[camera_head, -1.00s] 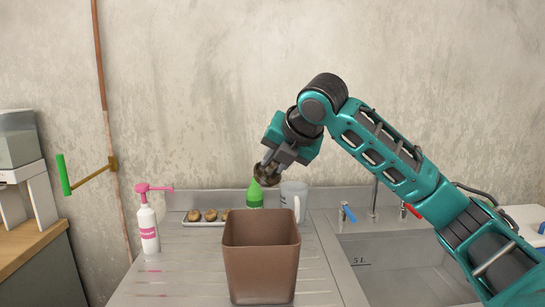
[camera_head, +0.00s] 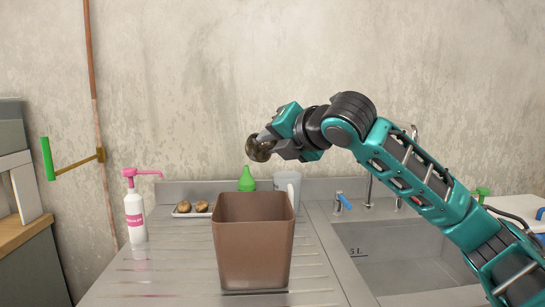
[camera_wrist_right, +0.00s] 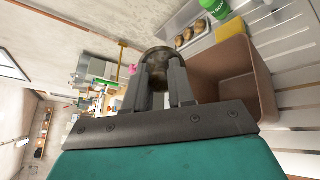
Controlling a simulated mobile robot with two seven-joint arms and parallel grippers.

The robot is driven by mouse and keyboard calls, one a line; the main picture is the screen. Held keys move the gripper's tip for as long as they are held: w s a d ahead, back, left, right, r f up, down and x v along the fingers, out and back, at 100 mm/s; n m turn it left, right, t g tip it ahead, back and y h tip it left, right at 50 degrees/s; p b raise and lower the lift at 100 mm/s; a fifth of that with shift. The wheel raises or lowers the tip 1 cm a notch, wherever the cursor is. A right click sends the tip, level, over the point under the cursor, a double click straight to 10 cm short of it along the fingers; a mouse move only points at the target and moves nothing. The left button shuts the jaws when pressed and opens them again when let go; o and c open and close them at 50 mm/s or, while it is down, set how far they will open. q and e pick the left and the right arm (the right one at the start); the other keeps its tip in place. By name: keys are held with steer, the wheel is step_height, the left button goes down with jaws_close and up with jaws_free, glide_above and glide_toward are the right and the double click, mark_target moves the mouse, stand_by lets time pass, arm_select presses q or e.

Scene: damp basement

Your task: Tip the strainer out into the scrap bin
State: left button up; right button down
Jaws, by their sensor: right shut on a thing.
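My right gripper (camera_head: 272,146) is shut on the strainer (camera_head: 258,150), a small round dark metal cup. It holds the strainer in the air above the scrap bin (camera_head: 253,250), clear of its rim. The strainer appears tilted; I cannot tell whether anything is inside it. The scrap bin is a brown open-topped box standing on the metal drainboard. In the right wrist view the strainer (camera_wrist_right: 160,57) sits between the fingertips, with the bin (camera_wrist_right: 215,72) to its right. The bin's inside is mostly hidden in the head view. My left gripper is not in view.
Behind the bin are a green bottle (camera_head: 247,180), a pale mug (camera_head: 290,184) and a tray with round brown items (camera_head: 201,206). A pink-topped pump bottle (camera_head: 134,212) stands left. The sink (camera_head: 410,255) and taps are right. Free drainboard lies left of the bin.

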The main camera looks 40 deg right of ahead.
mark_target(265, 151)
steer(key=shift+f+t+b, duration=0.3)
steer(key=shift+f+b, duration=0.25)
steer(key=shift+b, duration=0.1)
steer(key=b, duration=0.2)
steer(key=shift+s+f+t+b, duration=0.1)
steer(key=shift+s+t+b, duration=0.05)
steer(key=shift+t+b, duration=0.2)
step_height(265, 151, down, 3)
steer(key=t+b, duration=0.3)
steer(key=b, duration=0.3)
steer(key=m+t+b, duration=0.1)
steer(key=t+b, duration=0.2)
steer(key=b, duration=0.3)
steer(key=shift+m, duration=0.3)
steer(key=shift+f+t+h+b, duration=0.2)
steer(key=shift+t+h+b, duration=0.25)
steer(key=shift+b, duration=0.4)
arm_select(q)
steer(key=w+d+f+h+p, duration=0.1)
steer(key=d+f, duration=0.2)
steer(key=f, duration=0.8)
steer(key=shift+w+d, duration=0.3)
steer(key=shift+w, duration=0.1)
arm_select(e)
steer(key=shift+m+t+h, duration=0.25)
steer(key=shift+m+t, duration=0.45)
steer(key=shift+t, duration=0.5)
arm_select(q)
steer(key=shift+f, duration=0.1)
